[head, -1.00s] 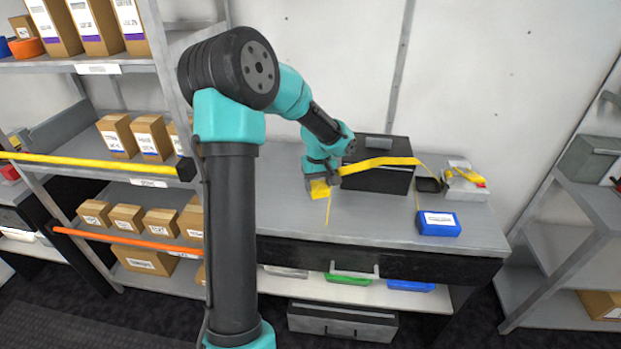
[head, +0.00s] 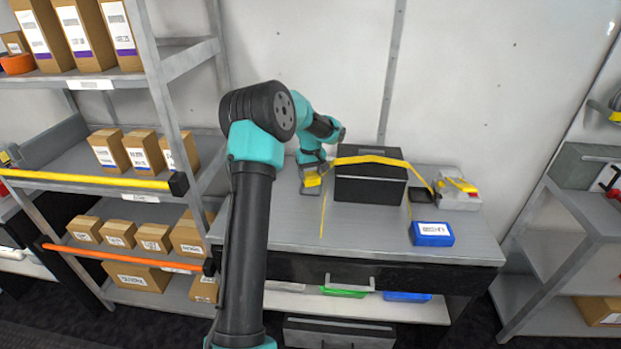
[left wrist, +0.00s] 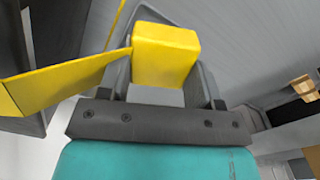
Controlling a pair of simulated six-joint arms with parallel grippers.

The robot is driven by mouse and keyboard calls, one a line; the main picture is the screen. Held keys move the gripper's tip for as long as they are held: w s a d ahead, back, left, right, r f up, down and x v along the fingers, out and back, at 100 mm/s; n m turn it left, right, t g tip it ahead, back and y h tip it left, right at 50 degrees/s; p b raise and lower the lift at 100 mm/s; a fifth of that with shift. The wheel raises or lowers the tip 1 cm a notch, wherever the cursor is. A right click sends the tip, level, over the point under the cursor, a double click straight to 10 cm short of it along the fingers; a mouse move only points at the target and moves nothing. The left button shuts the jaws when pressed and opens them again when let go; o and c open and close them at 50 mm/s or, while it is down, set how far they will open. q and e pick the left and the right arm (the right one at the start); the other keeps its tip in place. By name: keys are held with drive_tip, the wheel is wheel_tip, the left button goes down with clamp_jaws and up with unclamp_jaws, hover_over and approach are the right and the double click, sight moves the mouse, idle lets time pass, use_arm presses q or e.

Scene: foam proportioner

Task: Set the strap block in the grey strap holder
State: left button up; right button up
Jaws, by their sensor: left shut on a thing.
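The yellow strap block (head: 313,180) is in my left gripper (head: 311,184), low over the bench at the left of a black case (head: 370,188). In the left wrist view the block (left wrist: 166,55) sits between the gripper's grey fingers, which are shut on it. The yellow strap (head: 370,160) runs from the block across the top of the case to a grey unit (head: 457,190) with a red part on the right. Grey shows around and under the block in the head view; I cannot tell whether it is finger or strap holder. My right gripper is out of view.
A blue labelled box (head: 432,234) and a small dark tray (head: 422,209) lie on the bench (head: 370,240). A thin yellow line runs on the bench below the gripper. A shelf rack with cartons (head: 120,235) stands at the left. The front middle of the bench is clear.

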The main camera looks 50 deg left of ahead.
use_arm(q)
drive_tip(key=shift+w+a+f, duration=0.1)
drive_tip(key=shift+w+a, duration=0.5)
drive_tip(key=shift+a, duration=0.1)
drive_tip(key=shift+w+a, duration=0.1)
drive_tip(key=shift+a, duration=0.05)
drive_tip(key=shift+w+a+f, duration=0.15)
drive_tip(key=shift+f, duration=1.6)
drive_tip(key=shift+f, duration=0.2)
drive_tip(key=o, duration=1)
drive_tip(key=shift+c, duration=0.2)
